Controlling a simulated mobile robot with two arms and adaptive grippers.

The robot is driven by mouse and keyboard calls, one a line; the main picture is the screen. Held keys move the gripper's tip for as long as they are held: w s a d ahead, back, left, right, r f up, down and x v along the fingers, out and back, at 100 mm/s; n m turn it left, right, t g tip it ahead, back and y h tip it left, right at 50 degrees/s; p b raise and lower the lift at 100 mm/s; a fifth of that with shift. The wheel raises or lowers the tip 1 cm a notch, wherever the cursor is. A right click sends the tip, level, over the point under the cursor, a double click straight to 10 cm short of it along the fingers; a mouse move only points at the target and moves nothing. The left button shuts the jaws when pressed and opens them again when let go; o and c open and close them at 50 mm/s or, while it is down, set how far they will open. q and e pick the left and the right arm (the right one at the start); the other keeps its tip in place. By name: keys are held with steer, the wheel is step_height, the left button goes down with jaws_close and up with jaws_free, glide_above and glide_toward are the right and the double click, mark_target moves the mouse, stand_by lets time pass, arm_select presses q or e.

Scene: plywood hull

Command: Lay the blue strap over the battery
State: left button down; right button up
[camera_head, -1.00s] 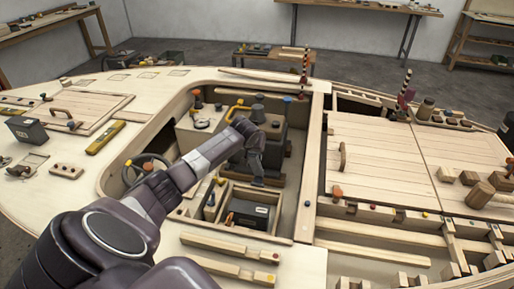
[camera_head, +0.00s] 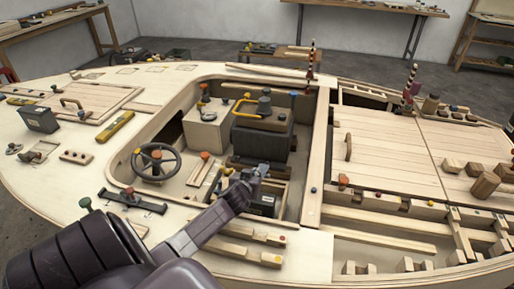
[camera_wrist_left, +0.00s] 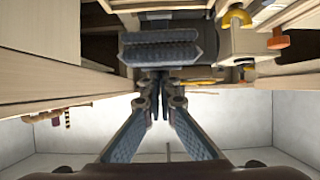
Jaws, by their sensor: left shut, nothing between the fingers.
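A black box with a pale label (camera_head: 262,207), which looks like the battery, sits in a wooden compartment of the cockpit, partly hidden by my left gripper. My left gripper (camera_head: 258,173) is shut and empty over the compartment's back part. In the left wrist view its fingers meet (camera_wrist_left: 160,78). A dark blue-grey ribbed piece (camera_wrist_left: 160,48) shows just beyond the fingertips there. I cannot tell whether it is the blue strap, and I make out no strap clearly in the head view. My right gripper is not in view.
A dark engine-like block (camera_head: 262,140) with a yellow pipe stands behind the compartment. A steering wheel (camera_head: 156,162) is to its left. Wooden cockpit edges (camera_head: 313,160) surround the space. Another dark box (camera_head: 38,119) stands on the left deck.

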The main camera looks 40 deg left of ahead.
arm_select(q)
steer(key=shift+s+d+f, duration=0.3)
steer(key=shift+s+f, duration=0.2)
steer(key=shift+f, duration=0.05)
steer(key=shift+w+a, duration=0.1)
steer(key=shift+w, duration=0.05)
steer(key=shift+w+a, duration=0.3)
steer(key=shift+w, duration=0.25)
steer(key=shift+r, duration=0.15)
step_height(320, 180, up, 10)
stand_by(0.6)
stand_by(0.5)
